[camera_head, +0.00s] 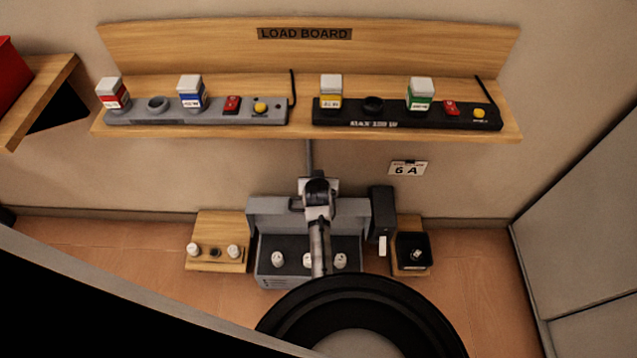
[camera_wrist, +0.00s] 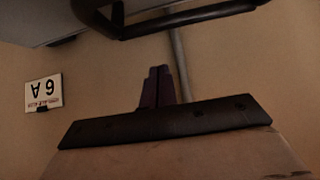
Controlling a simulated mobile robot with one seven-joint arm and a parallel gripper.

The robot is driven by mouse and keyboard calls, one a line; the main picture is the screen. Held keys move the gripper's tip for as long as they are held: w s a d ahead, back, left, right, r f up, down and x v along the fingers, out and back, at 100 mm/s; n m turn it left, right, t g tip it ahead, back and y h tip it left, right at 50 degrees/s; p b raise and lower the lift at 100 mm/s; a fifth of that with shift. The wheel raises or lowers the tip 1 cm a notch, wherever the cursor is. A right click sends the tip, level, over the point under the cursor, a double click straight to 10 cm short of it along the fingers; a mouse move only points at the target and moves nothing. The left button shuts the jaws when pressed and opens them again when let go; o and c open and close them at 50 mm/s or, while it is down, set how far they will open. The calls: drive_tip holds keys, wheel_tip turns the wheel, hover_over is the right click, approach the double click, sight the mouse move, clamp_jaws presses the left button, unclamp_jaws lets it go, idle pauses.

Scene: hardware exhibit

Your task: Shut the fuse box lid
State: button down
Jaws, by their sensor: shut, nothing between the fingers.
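The grey fuse box (camera_head: 268,278) stands low against the wall in the head view, with white fuses showing in its dark interior. Its grey lid (camera_head: 270,225) appears raised at the back, so the box is open. My gripper (camera_head: 318,185) is over the middle of the lid's upper edge; my arm hides part of the lid and interior. In the wrist view my gripper's fingers (camera_wrist: 155,85) are together and empty. A dark bar (camera_wrist: 190,20), perhaps the lid's handle, crosses the top of that view, apart from the fingers. I cannot tell whether my gripper touches the lid.
A black housing with a white lever (camera_head: 383,245) stands right of the box. A black tray (camera_head: 428,262) is beyond it. A wooden block with fuses (camera_head: 205,265) is at left. The load board shelf (camera_head: 300,133) juts out above. A 6 A sign (camera_head: 408,168) is on the wall.

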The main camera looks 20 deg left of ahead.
drive_tip(key=shift+s+d+f+p, duration=0.15)
drive_tip(key=shift+s+f, duration=0.1)
drive_tip(key=shift+s, duration=0.35)
drive_tip(key=shift+s+d+f+p, duration=0.1)
drive_tip(key=shift+s+d+f, duration=0.1)
drive_tip(key=shift+s, duration=0.35)
drive_tip(key=shift+s+d+f+p, duration=0.15)
drive_tip(key=shift+s+f, duration=0.1)
drive_tip(key=shift+s, duration=0.35)
